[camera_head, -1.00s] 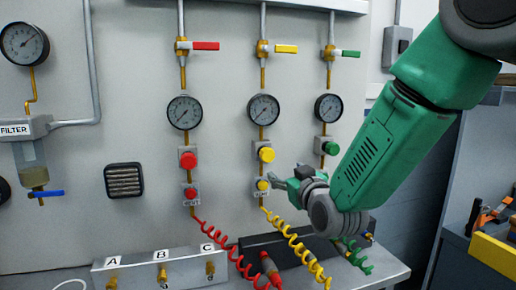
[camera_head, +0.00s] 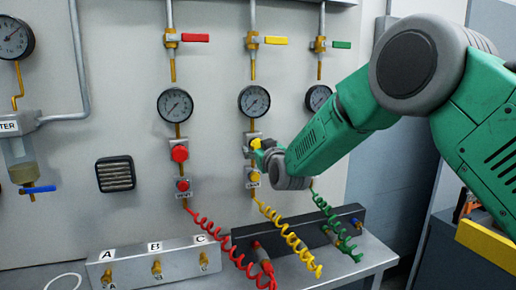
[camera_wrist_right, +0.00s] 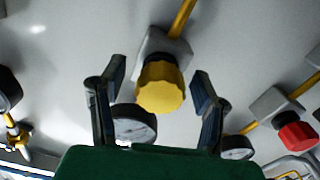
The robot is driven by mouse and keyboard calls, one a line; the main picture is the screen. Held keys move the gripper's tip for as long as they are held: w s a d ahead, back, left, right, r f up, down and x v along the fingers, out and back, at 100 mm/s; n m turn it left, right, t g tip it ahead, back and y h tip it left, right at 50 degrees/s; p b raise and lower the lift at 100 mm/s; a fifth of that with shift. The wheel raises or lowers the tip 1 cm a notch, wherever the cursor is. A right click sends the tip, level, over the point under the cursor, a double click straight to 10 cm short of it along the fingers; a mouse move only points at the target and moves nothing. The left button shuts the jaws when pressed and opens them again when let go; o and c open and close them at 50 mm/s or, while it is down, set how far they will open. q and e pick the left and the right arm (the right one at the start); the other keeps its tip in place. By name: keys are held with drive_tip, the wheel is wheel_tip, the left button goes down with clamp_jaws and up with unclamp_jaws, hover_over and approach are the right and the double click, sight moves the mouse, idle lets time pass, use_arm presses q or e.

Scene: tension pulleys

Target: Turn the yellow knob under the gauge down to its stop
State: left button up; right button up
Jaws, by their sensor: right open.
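The yellow knob (camera_head: 256,143) is on a grey block on the wall panel, under the middle gauge (camera_head: 254,101). In the right wrist view the ribbed yellow knob (camera_wrist_right: 161,87) lies between the two dark fingers of my right gripper (camera_wrist_right: 158,85), with a gap visible on each side. The right gripper (camera_head: 265,150) is open and close to the knob, partly hiding it in the head view. Whether the fingertips reach past the knob's face is unclear. My left gripper is in neither view.
A red knob (camera_head: 180,153) under the left gauge (camera_head: 175,104) is to the left. A smaller yellow vent knob (camera_head: 252,176) sits just below. A yellow-handled valve (camera_head: 275,40) is above. Coiled hoses (camera_head: 290,235) hang lower down. My arm covers the green knob's area.

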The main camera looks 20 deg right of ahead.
drive_tip(key=shift+a, duration=0.1)
drive_tip(key=c, duration=1.2)
drive_tip(key=shift+n, duration=0.3)
drive_tip(key=n, duration=0.3)
drive_tip(key=shift+n, duration=0.3)
drive_tip(key=shift+f+n+b, duration=0.1)
drive_tip(key=shift+n+b, duration=0.8)
drive_tip(key=shift+n, duration=1.2)
